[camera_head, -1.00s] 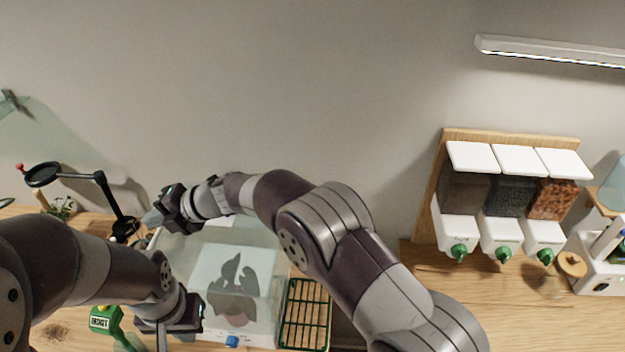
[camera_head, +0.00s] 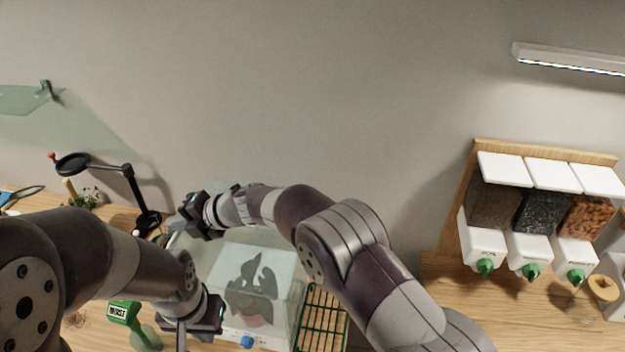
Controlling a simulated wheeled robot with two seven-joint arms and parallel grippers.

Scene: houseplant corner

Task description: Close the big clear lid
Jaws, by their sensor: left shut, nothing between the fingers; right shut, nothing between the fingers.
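A large clear case (camera_head: 286,262) stands on the bench at lower centre, with a dark leafy plant shape (camera_head: 256,285) showing through its wall. A pale see-through sheet reaches behind and left of it; I cannot tell which part is the big clear lid or how far it is open. My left gripper (camera_head: 221,316) is shut and empty, at the case's lower left front. My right gripper (camera_head: 186,212) is shut and empty, at the case's far left. The arms hide much of the case's left side, and I cannot tell whether either gripper touches it.
A green-framed slatted tray (camera_head: 322,318) lies right of the case. A wall rack of dispensers (camera_head: 530,210) hangs at the right. Bare bench (camera_head: 450,300) lies below it.

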